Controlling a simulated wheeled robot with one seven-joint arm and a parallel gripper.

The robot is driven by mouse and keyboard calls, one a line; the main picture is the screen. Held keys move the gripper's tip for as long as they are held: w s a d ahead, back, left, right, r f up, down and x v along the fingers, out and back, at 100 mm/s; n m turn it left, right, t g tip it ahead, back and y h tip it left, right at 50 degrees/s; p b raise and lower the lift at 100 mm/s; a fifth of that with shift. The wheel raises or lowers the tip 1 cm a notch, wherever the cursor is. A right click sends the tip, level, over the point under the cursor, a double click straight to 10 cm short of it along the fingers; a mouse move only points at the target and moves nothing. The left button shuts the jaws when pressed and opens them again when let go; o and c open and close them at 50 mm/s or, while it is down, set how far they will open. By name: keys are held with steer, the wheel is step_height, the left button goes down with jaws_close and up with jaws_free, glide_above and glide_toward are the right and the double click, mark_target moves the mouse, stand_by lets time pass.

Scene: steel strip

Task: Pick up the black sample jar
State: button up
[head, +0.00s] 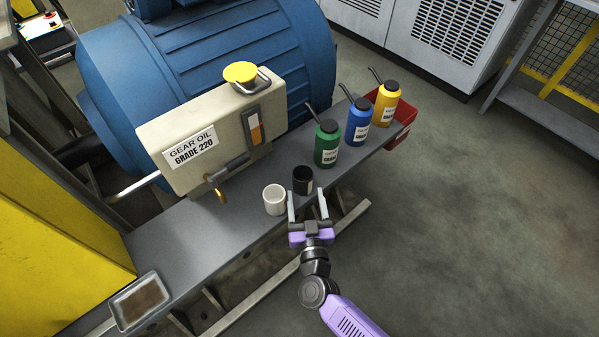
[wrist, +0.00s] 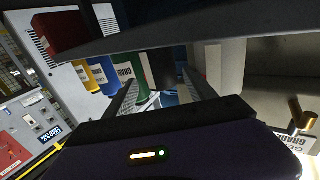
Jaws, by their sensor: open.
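The black sample jar (head: 303,180) stands upright near the front edge of the grey bench (head: 232,222), right of a white jar (head: 274,199). My gripper (head: 307,204) is open and in front of the black jar, its two pale fingers pointing towards it. In the head view the fingertips are at the jar's near lower side; I cannot tell whether they touch it. The wrist view shows both fingers (wrist: 165,92) apart; the black jar is not clear there.
Green (head: 327,144), blue (head: 358,122) and yellow (head: 386,103) spouted bottles stand to the right, near a red bin (head: 400,131). A cream gear oil tank (head: 215,130) stands behind the jars. A metal tray (head: 140,301) lies at the bench's left end. The floor at right is clear.

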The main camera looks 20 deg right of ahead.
mark_target(303, 178)
steer(key=b+x, duration=0.2)
steer(key=x, duration=0.5)
steer(key=shift+f, duration=0.1)
steer(key=c, duration=1.2)
step_height(303, 178, up, 20)
steer(key=p, duration=1.2)
steer(key=shift+p, duration=0.35)
